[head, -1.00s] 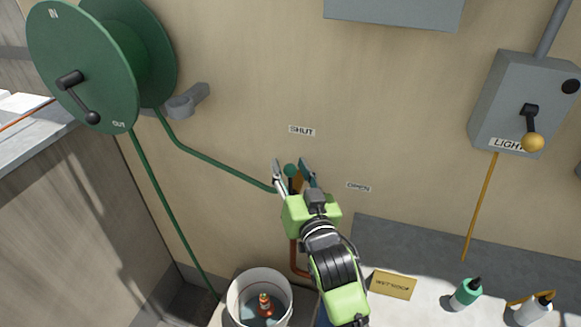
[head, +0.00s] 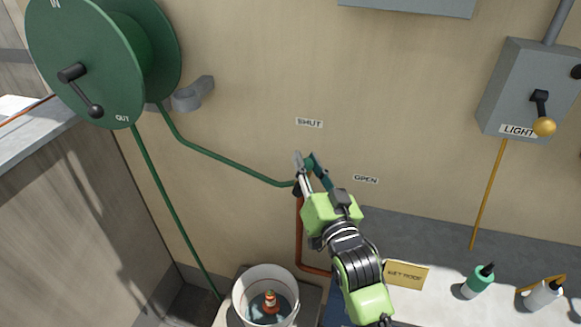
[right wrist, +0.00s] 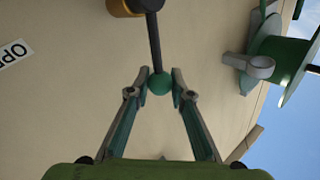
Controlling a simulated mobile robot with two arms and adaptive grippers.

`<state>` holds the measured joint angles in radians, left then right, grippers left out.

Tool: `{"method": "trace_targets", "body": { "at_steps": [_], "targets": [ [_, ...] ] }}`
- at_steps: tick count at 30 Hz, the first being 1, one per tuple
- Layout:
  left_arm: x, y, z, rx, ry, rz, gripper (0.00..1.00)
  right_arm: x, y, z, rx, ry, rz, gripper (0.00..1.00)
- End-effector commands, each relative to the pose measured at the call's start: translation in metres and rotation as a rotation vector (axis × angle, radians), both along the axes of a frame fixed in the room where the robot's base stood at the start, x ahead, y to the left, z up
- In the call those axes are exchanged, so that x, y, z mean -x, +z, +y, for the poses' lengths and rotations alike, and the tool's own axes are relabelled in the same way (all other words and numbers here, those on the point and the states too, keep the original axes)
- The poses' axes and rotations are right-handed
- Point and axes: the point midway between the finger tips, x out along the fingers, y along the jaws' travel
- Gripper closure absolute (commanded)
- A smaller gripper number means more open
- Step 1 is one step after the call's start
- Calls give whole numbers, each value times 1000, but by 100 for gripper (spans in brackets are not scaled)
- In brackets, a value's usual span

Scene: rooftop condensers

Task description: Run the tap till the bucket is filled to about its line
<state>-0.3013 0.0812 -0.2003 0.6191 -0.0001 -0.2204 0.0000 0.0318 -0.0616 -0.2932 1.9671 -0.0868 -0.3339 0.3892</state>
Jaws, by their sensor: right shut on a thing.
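The tap's lever shows in the right wrist view as a dark stem (right wrist: 154,40) with a green ball knob (right wrist: 160,84), beside a brass-coloured part (right wrist: 126,6). My right gripper (head: 309,162) is at the tap on the wall, its fingers shut on the knob. It is between the SHUT label (head: 309,122) and the OPEN label (head: 365,179). The gripper hides most of the tap in the head view. The white bucket (head: 238,302) stands below, left of my arm. An orange-and-white float (head: 270,301) is inside it, with dark liquid around. I cannot make out the fill line or a stream.
A green hose reel (head: 85,60) hangs at the left, its hose (head: 225,160) running to the tap.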

Motion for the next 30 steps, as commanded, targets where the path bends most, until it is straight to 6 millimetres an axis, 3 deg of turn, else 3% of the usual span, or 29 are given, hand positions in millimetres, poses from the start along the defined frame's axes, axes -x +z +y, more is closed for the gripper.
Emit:
{"method": "trace_targets", "body": {
  "at_steps": [5,12,18,30],
  "targets": [
    [-1,-21,10,-11,-1,-1,62,4,-8,-12,-126,5,-41,100],
    [-2,-38,1,-1,1,-2,62,8,-12,-23,-259,4,-84,100],
    [-2,-44,-8,9,3,-3,62,9,-13,-28,-320,4,-105,100],
    [-2,-45,-3,4,1,-3,62,10,-13,-30,-342,4,-111,100]
  ]
}}
